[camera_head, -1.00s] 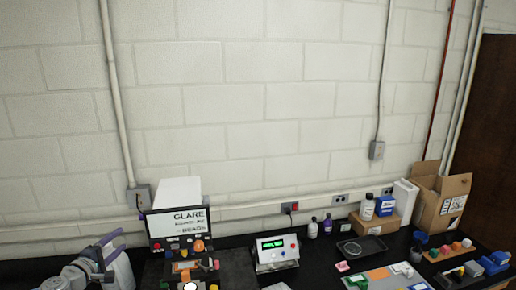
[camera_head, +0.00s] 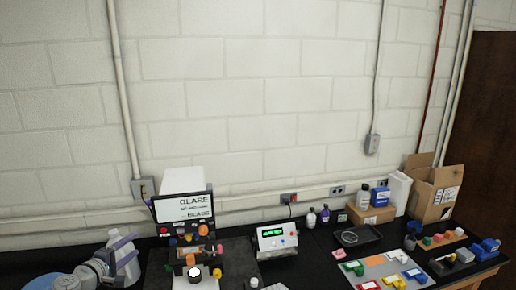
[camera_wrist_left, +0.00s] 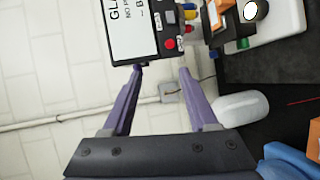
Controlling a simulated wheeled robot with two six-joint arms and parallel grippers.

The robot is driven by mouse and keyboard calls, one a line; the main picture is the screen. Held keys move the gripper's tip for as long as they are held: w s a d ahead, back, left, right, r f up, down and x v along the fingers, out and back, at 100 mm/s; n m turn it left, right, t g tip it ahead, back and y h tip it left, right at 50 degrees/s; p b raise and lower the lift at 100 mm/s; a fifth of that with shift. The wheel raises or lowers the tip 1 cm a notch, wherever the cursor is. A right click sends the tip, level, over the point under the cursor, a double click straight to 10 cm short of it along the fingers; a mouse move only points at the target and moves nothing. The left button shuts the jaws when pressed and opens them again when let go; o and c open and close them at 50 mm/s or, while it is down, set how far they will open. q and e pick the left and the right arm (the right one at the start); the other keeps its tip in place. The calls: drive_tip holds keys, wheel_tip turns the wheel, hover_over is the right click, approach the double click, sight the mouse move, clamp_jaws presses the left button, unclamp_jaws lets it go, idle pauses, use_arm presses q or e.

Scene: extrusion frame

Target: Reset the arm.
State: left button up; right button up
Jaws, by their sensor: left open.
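My left arm (camera_head: 85,275) comes in at the lower left of the head view. Beyond the fingertips is the machine with the white "GLARE" sign (camera_wrist_left: 131,28). I do not see my right gripper.
The sign machine (camera_head: 184,208) stands right of my left gripper on the black bench. Further right are a meter with a green display (camera_head: 275,238), a black tray (camera_head: 358,239), coloured parts on a mat (camera_head: 375,262) and a cardboard box (camera_head: 435,190). A block wall is behind.

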use_arm(q)
drive_tip(key=s+d+f+m+g+h+b, duration=0.1)
drive_tip(key=s+d+f+m+g+b, duration=0.2)
drive_tip(key=d+f, duration=0.45)
drive_tip(key=s+d+f+m+g+h+b, duration=0.1)
drive_tip(key=d+f+m+g+b, duration=0.25)
drive_tip(key=d+f, duration=0.45)
drive_tip(key=s+d+f+m+g+h+b, duration=0.1)
drive_tip(key=s+d+f+m+g+b, duration=0.2)
drive_tip(key=d+f, duration=0.5)
drive_tip(key=s+d+f+m+g+y+b, duration=0.3)
drive_tip(key=s+d+f+m+y+b, duration=0.1)
drive_tip(key=s+f+b, duration=0.2)
drive_tip(key=s+d+f+m+g+y+b, duration=0.3)
drive_tip(key=s+f+b, duration=0.4)
drive_tip(key=f, duration=0.3)
drive_tip(key=s+d+m+y, duration=0.1)
drive_tip(key=d+m, duration=0.1)
drive_tip(key=shift+s+d+f, duration=0.3)
drive_tip(key=shift+s+f, duration=0.05)
use_arm(e)
wheel_tip(320, 180, down, 23)
drive_tip(key=shift+n, duration=0.3)
use_arm(q)
drive_tip(key=shift+a, duration=0.1)
use_arm(e)
drive_tip(key=shift+s+a, duration=0.1)
